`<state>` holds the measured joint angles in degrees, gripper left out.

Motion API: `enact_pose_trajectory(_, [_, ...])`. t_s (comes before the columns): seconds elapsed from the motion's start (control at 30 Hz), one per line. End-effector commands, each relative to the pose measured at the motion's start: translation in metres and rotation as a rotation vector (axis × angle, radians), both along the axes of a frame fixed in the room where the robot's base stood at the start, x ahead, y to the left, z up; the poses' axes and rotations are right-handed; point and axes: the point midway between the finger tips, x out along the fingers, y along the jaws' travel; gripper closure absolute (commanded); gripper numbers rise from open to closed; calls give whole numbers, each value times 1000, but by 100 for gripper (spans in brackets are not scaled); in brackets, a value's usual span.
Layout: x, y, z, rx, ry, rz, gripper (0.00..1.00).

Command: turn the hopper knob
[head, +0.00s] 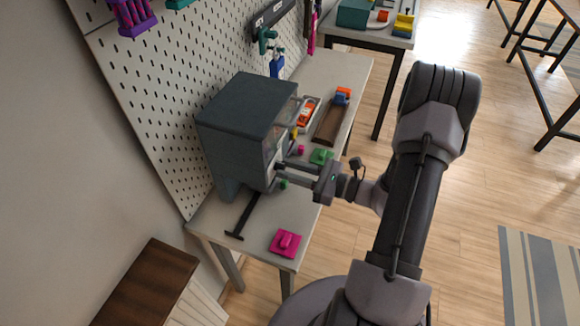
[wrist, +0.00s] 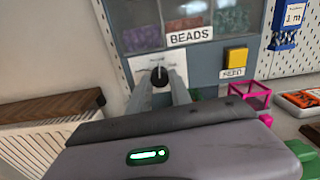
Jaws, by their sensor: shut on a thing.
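The hopper is a dark grey box (head: 240,112) on the table in the head view. In the wrist view its front (wrist: 205,65) shows windows with coloured beads and a "BEADS" label (wrist: 190,36). The hopper knob (wrist: 159,75) is a small black knob on a white plate, its pointer upright. My gripper (wrist: 160,92) has its two fingers shut on the knob, one on each side. In the head view my gripper (head: 281,172) reaches the hopper's front from the right, and the knob is hidden there.
A yellow button (wrist: 236,56) above a "FEED" label sits right of the knob. A pink block (head: 285,243) lies at the table's front, and a green block (head: 321,156) lies near my gripper. A brown tray (head: 331,124) stands farther back. A pegboard (head: 150,75) runs behind.

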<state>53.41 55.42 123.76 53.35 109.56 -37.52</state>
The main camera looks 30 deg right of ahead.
Motion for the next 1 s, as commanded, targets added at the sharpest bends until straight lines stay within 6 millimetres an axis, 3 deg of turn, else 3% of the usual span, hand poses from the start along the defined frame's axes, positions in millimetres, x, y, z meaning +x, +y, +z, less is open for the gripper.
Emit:
enact_pose_trajectory(0.6, [-1, 1, 3, 441, 346, 1, 100])
enact_pose_trajectory(1.0, [-1, 2, 1, 648, 507, 1, 100])
